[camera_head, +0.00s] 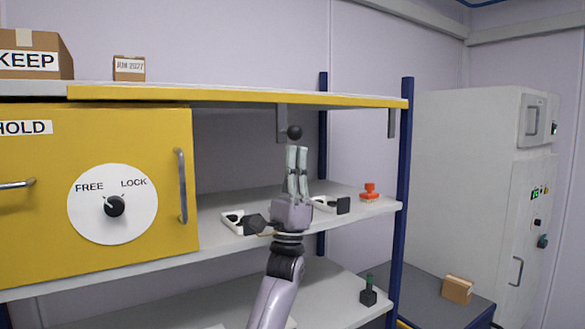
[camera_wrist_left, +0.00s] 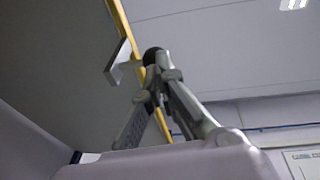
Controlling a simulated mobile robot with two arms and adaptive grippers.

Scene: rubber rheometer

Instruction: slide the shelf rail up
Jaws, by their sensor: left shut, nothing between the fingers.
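The yellow shelf rail (camera_head: 240,96) runs along the front edge of the top shelf; it also shows as a yellow strip in the left wrist view (camera_wrist_left: 124,30). A black ball knob (camera_head: 295,132) sits below the rail, close to a grey bracket (camera_head: 281,123). My left gripper (camera_head: 297,150) points upward, shut and empty, with its fingertips just under the knob. In the left wrist view the fingertips (camera_wrist_left: 160,78) meet right at the black knob (camera_wrist_left: 153,56); I cannot tell whether they touch it. My right gripper is not in view.
A yellow cabinet (camera_head: 50,200) with a FREE/LOCK dial (camera_head: 113,205) stands left. The middle shelf (camera_head: 215,205) holds white-and-black items and a red stamp-like object (camera_head: 370,192). A blue post (camera_head: 404,170) stands right of my arm. Boxes (camera_head: 129,68) rest on top.

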